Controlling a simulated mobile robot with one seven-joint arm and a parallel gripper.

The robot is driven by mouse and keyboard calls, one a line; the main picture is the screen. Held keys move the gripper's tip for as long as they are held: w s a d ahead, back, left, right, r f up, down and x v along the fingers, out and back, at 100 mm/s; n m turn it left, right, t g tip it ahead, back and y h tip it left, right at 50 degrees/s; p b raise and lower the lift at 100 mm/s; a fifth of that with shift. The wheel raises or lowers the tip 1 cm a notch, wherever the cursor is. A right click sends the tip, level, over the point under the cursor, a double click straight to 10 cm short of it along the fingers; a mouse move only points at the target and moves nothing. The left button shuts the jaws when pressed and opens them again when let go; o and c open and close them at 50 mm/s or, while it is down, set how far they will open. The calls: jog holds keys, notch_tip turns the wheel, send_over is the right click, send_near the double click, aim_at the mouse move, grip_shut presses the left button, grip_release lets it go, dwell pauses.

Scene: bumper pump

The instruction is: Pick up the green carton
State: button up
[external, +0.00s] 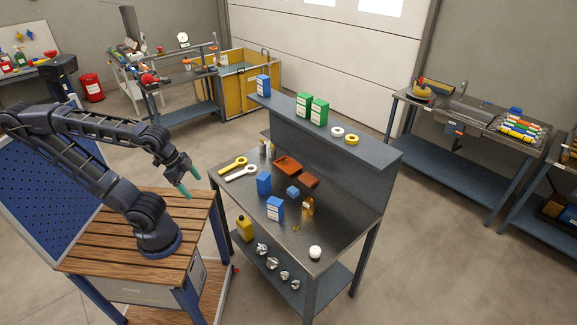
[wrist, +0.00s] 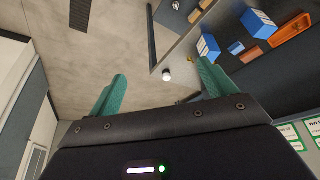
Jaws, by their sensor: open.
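Two green cartons with white labels, a left one (external: 304,105) and a right one (external: 319,112), stand side by side on the raised shelf of the dark workbench. In the wrist view, parts of two green-and-white cartons (wrist: 292,134) show at the lower right edge. My gripper (external: 191,184) has teal fingers and is open and empty. It hangs in the air left of the workbench, well apart from the cartons.
A blue carton (external: 263,85) stands left of the green ones on the shelf (external: 375,148), with white and yellow tape rolls (external: 351,139) to the right. The lower benchtop (external: 335,225) holds blue boxes (external: 264,183), an orange tray (external: 288,165), a brown block, a bottle and wrenches.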

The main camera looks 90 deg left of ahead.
jog(key=shift+c, duration=0.2)
jog(key=shift+c, duration=1.1)
